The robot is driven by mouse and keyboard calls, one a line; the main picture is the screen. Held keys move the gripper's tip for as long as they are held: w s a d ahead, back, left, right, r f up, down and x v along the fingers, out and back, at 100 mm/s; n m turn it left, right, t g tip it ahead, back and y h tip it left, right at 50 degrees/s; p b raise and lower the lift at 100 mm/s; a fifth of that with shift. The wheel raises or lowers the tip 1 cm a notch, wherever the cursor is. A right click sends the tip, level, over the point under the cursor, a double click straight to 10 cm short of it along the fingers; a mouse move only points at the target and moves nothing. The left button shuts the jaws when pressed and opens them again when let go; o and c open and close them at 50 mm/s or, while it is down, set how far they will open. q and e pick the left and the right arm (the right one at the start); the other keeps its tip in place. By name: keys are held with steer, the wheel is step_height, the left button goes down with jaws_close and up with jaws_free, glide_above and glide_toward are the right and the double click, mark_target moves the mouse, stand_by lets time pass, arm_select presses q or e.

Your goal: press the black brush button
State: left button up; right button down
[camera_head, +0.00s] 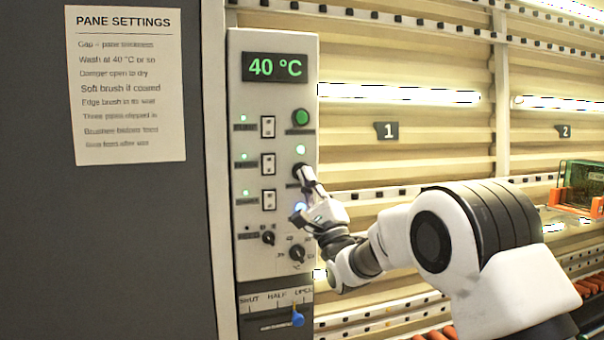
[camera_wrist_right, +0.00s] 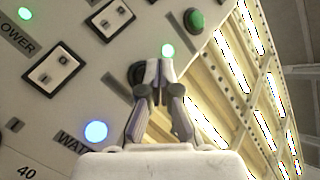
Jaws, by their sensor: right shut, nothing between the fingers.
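The black brush button (camera_wrist_right: 135,74) is a dark round knob on the pale control panel (camera_head: 277,60). In the right wrist view it shows just left of my fingertips, which partly cover it. In the right wrist view the shut fingers (camera_wrist_right: 160,72) point at the button's right side. I cannot tell whether they touch it. My left gripper is out of view.
A green button (camera_head: 300,117) sits above, under the 40 °C display (camera_head: 275,67). Rocker switches (camera_head: 268,163) line the middle, dark dials (camera_head: 297,252) sit lower, and a blue slider (camera_head: 297,318) is below. A framed pane (camera_head: 583,185) stands at the right.

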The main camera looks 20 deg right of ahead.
steer(key=shift+w, duration=0.1)
stand_by(0.4)
steer(key=shift+w, duration=0.35)
steer(key=shift+w, duration=0.4)
stand_by(0.6)
steer(key=shift+s+f+b, duration=0.1)
steer(key=shift+s+b, duration=0.25)
steer(key=shift+b, duration=0.15)
steer(key=shift+s, duration=0.5)
steer(key=shift+b, duration=0.35)
